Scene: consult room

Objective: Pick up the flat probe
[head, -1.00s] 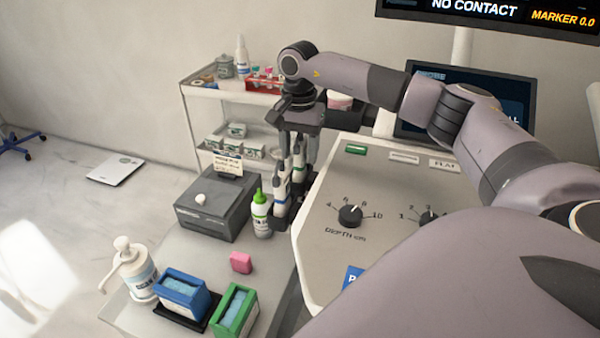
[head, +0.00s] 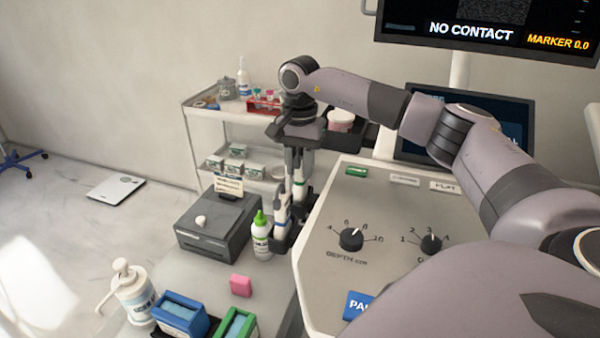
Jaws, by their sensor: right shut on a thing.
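My right gripper (head: 298,160) points down over the probe holder at the left edge of the console. It is shut on a pale probe with a green band (head: 299,185), which stands upright; I take it to be the flat probe, but its head is not clear. A second probe with a blue band (head: 282,208) stands in the holder (head: 281,238) just left and in front, apart from the gripper. Whether the held probe's lower end still sits in the holder cannot be told. My left gripper is not in view.
A green-capped bottle (head: 261,238) stands close left of the holder, beside a grey printer (head: 216,228). A pink block (head: 241,285) lies in front. The console (head: 330,272) with knobs is to the right; a white shelf cart (head: 200,140) stands behind.

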